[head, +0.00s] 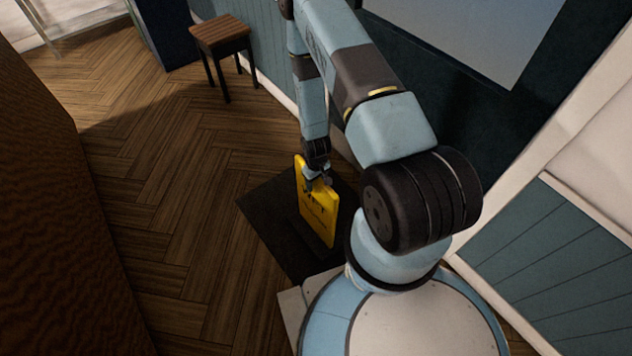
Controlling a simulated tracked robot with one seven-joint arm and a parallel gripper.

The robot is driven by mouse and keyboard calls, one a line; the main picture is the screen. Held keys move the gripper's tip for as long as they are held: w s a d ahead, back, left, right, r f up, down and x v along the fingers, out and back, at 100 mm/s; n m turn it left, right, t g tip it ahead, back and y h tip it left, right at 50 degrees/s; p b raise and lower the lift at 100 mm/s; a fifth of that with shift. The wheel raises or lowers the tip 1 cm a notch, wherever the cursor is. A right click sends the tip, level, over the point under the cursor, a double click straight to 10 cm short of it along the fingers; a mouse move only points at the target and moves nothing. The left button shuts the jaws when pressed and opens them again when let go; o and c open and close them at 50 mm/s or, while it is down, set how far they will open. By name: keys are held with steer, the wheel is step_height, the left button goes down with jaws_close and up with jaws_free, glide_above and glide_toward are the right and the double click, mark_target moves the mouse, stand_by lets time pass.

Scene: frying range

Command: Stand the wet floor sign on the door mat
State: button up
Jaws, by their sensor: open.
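The yellow wet floor sign (319,211) stands upright on the dark door mat (262,203), in the middle of the head view. Dark lettering shows on its face. My gripper (318,178) is at the sign's top edge and is open. Whether its fingers touch the sign is too small to tell. The sign covers part of the mat, and my arm and base hide the mat's right side.
A small wooden stool (220,36) stands by the panelled wall at the back. A large brown wooden surface (45,220) runs along the left. The herringbone floor (160,180) between them is clear. The wall (283,62) is close behind the mat.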

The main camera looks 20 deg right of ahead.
steer(key=shift+r, duration=0.1)
step_height(320, 180, up, 12)
steer(key=shift+w+r, duration=0.1)
steer(key=w+r+m+t, duration=0.1)
steer(key=w+r, duration=0.1)
steer(key=r, duration=1.3)
steer(key=w+r+t, duration=0.1)
steer(key=w+r, duration=0.2)
steer(key=r, duration=1.1)
steer(key=s+r+m+t, duration=0.1)
steer(key=s+r, duration=0.3)
steer(key=r, duration=0.5)
steer(key=s+r+t, duration=0.1)
steer(key=s+r, duration=0.2)
steer(key=r, duration=0.5)
steer(key=s+r+m+t, duration=0.1)
steer(key=s+r, duration=1.2)
steer(key=s, duration=0.4)
steer(key=shift+s+d+m+t, duration=0.2)
steer(key=shift+s+m+t, duration=0.05)
steer(key=shift+m+t, duration=0.05)
